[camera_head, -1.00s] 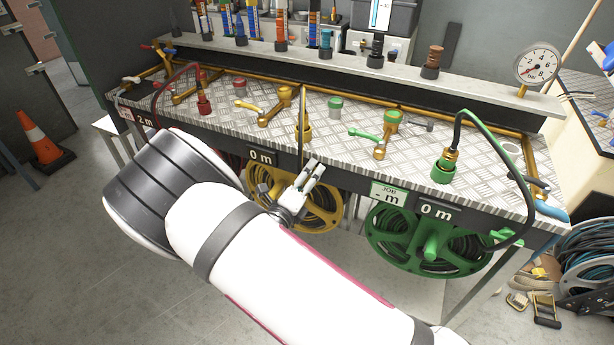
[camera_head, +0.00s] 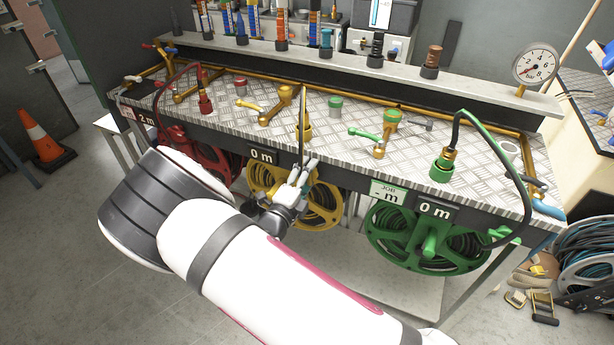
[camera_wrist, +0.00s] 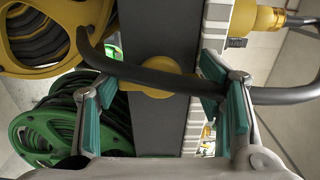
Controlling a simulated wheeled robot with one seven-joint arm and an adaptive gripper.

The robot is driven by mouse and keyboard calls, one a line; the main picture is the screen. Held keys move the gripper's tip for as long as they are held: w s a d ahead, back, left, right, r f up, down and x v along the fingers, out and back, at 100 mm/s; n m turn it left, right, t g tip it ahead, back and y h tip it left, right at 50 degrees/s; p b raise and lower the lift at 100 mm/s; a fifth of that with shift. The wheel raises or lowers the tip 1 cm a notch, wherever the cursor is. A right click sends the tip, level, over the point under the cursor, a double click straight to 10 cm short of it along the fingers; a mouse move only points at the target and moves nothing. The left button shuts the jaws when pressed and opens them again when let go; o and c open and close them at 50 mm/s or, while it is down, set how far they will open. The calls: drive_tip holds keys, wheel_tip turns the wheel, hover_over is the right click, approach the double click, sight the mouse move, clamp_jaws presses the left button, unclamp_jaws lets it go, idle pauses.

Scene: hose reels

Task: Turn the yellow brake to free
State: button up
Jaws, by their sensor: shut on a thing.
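In the head view my gripper (camera_head: 303,170) is at the bench's front edge, before the yellow reel (camera_head: 333,215), below the yellow hose fitting (camera_head: 304,130). There my gripper hides the brake. The yellow reel also shows in the wrist view (camera_wrist: 92,14).
The green reel (camera_head: 390,250) hangs to the right, with a green-fitted hose (camera_head: 512,170) looping over the edge. The red reel (camera_head: 215,165) is left, partly behind my arm. Taps and fittings stand on the bench top (camera_head: 345,145). A cone (camera_head: 42,138) stands far left.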

idle(0.3)
drive_tip(key=o, duration=1.2)
drive_tip(key=shift+c, duration=0.2)
drive_tip(key=v, duration=1.2)
